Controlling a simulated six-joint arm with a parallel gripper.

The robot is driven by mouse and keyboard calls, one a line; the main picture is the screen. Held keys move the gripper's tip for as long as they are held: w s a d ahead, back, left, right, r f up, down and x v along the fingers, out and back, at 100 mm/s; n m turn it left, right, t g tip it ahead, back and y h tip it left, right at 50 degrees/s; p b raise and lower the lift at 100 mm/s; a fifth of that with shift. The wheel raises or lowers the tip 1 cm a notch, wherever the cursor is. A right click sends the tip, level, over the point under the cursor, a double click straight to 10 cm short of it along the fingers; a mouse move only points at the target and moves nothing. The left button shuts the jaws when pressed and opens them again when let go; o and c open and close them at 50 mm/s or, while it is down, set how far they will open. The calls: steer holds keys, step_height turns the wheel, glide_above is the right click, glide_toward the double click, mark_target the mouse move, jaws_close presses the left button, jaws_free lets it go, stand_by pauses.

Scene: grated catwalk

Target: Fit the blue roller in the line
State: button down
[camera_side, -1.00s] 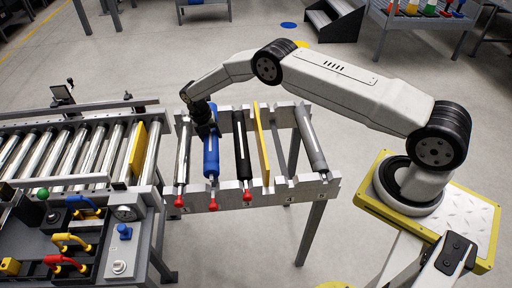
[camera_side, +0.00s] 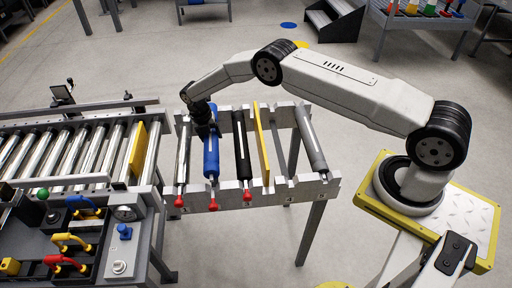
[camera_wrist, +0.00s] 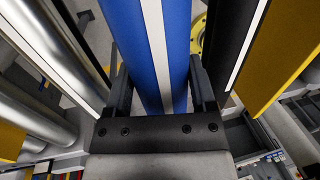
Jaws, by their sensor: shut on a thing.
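The blue roller (camera_side: 211,155) with a pale stripe lies in the slotted rack (camera_side: 230,193), between a silver roller (camera_side: 183,158) and a black roller (camera_side: 242,150). A red tip shows at its near end. My gripper (camera_side: 207,128) is over the far half of the blue roller. In the wrist view, the two dark fingers of my gripper (camera_wrist: 160,92) stand on either side of the blue roller (camera_wrist: 150,50) and are shut on it. The conveyor line (camera_side: 70,150) of silver rollers is at the left, with a yellow plate (camera_side: 138,148) standing across it.
A yellow divider (camera_side: 261,143) and a dark grey roller (camera_side: 310,140) are farther right in the rack. A control panel (camera_side: 85,240) with colored handles and a gauge (camera_side: 124,213) stands front left. An empty slot lies between divider and grey roller.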

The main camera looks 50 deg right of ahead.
steer(key=shift+f, duration=0.15)
stand_by(0.5)
steer(key=shift+f, duration=0.65)
steer(key=shift+f, duration=0.35)
steer(key=shift+f, duration=0.65)
steer(key=shift+f, duration=0.35)
jaws_free()
steer(key=shift+f, duration=0.15)
